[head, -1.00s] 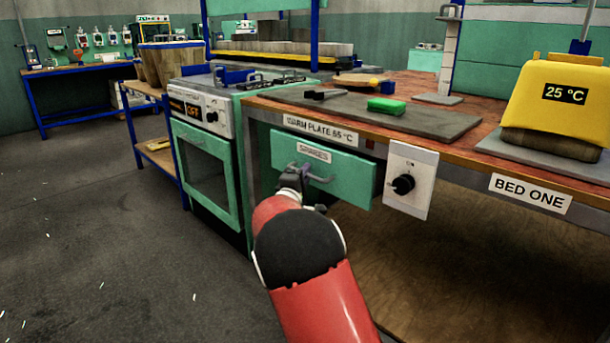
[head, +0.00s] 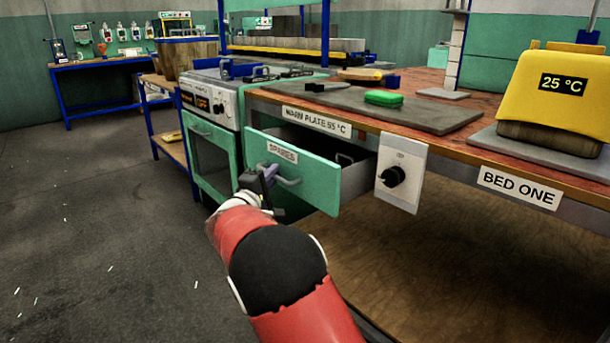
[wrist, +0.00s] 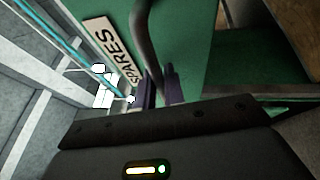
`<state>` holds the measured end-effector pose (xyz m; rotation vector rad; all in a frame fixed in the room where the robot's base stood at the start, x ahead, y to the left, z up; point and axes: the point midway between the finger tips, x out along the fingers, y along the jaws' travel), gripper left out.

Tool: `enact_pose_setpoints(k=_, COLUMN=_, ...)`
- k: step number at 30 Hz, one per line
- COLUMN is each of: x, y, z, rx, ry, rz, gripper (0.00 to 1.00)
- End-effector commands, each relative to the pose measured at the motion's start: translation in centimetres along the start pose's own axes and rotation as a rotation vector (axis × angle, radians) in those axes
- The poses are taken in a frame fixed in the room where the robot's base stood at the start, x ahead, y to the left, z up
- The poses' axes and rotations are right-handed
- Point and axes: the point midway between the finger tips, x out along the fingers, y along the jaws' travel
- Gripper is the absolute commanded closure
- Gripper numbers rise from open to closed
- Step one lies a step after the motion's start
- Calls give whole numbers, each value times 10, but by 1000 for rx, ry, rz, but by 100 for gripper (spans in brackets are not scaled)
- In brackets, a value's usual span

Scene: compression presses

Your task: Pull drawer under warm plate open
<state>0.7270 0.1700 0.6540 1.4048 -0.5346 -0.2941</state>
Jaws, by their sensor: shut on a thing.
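The green drawer (head: 312,188), labelled SPARES, is under the warm plate (head: 425,122) and stands partly out, with its dark inside showing above the front. Its curved grey handle (head: 287,181) is on the front, and it also shows in the wrist view (wrist: 146,45). My gripper (head: 270,176) is at the left part of this handle. In the wrist view, the purple fingertips of my gripper (wrist: 160,88) are closed around the handle bar. My own arm hides part of the space below the drawer.
An oven (head: 212,150) stands close to the left of the drawer. A switch box with a black knob (head: 400,174) is just to its right. A green block (head: 383,97) lies on the warm plate.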

Motion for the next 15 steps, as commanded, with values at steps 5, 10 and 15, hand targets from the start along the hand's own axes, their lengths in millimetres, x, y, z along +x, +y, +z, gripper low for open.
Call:
enact_pose_setpoints(k=5, x=-40, y=4, z=-23, rx=1, ry=0, rz=-1, gripper=100)
enact_pose_setpoints(k=10, x=-72, y=12, z=-36, rx=0, ry=-2, rz=-2, gripper=100)
enact_pose_setpoints(k=15, x=-94, y=17, z=-44, rx=-1, ry=-4, rz=-2, gripper=100)
